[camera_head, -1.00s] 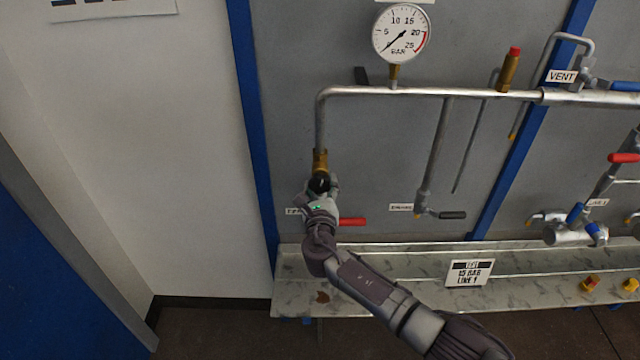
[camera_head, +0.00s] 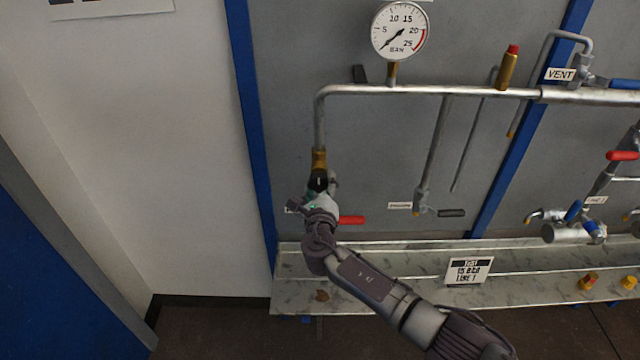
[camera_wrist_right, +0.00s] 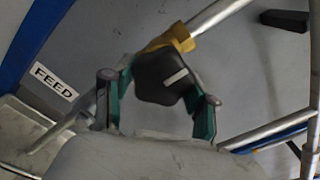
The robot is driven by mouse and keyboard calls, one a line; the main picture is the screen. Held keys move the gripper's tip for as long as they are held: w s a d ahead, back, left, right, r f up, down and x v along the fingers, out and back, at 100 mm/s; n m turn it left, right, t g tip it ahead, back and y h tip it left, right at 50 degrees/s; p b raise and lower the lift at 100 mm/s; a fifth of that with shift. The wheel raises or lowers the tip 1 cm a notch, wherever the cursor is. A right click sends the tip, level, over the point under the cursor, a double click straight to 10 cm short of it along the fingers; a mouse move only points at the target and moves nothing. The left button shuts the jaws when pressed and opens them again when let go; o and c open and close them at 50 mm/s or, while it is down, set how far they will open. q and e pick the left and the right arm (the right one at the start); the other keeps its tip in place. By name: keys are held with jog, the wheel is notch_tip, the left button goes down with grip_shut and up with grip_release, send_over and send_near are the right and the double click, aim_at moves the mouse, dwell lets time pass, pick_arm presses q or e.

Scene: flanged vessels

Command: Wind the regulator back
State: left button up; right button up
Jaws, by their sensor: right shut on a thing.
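The regulator has a brass body (camera_head: 319,158) at the lower end of the left down-pipe, with a black knob (camera_head: 318,178) below it. In the right wrist view the knob (camera_wrist_right: 160,78) is dark and faceted, with a white mark on its face. My right gripper (camera_head: 318,190) is around the knob, with a green-padded finger on each side, shut on it. The gripper hides part of the knob in the head view. The pressure gauge (camera_head: 400,28) above the pipe has its needle pointing to the lower left, below 5 bar. My left gripper is not in view.
A red lever handle (camera_head: 351,220) sits just right of my right gripper. A dark-handled valve (camera_head: 451,213) is further right. A sign (camera_head: 469,271) reading "15 BAR LINE 1" stands on the bench ledge (camera_head: 380,262).

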jog(key=o, duration=1.1)
jog(key=shift+d, duration=0.1)
jog(key=shift+o, duration=0.2)
jog(key=shift+s, duration=0.1)
jog(key=shift+s+f, duration=0.1)
jog(key=shift+s, duration=0.2)
jog(key=s, duration=1.1)
